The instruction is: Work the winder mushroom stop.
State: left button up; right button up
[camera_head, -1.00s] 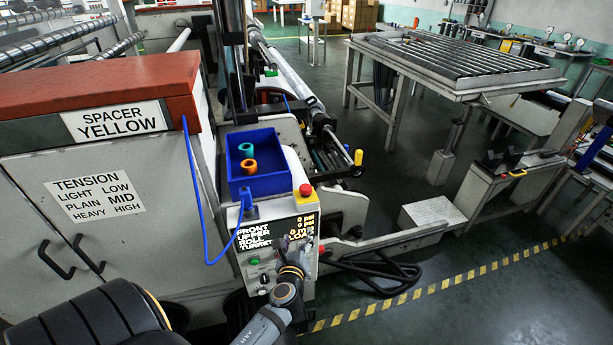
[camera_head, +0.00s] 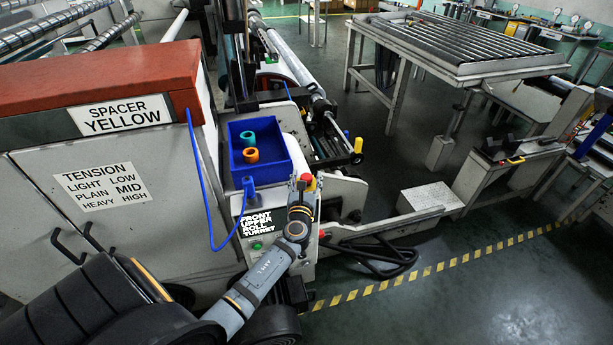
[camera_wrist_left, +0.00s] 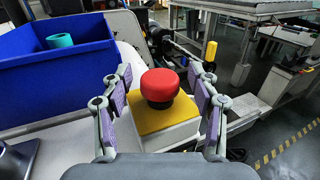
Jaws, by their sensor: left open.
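The mushroom stop is a red round button (camera_wrist_left: 160,87) on a yellow plate (camera_wrist_left: 150,115) atop a white box. In the head view its red cap (camera_head: 310,180) shows at the top right of the control panel, partly hidden by my gripper. My left gripper (camera_head: 302,186) is at the button. In the left wrist view my left gripper (camera_wrist_left: 162,78) is open, with purple-padded fingers on either side of the button. A gap shows between the cap and each finger. The palm is at the bottom of that view, short of the button. My right gripper is not in view.
A blue bin (camera_head: 261,174) with a teal ring (camera_head: 248,139) and an orange ring (camera_head: 251,155) sits just left of the button. A blue cable (camera_head: 207,205) hangs by the panel (camera_head: 256,222). A yellow-topped post (camera_wrist_left: 210,52) stands beyond the button.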

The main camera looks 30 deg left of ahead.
pick_arm(q)
jog(key=shift+w+a, duration=0.1)
grip_shut()
dwell(0.4)
notch_tip(320, 180, up, 2)
jog(key=shift+w+r+p, duration=0.1)
jog(key=shift+w+p, duration=0.05)
jog(key=shift+p, duration=1)
jog(key=shift+c, duration=1.7)
grip_release()
jog(key=o, duration=0.3)
jog(key=shift+s, duration=0.2)
jog(key=shift+o, duration=0.2)
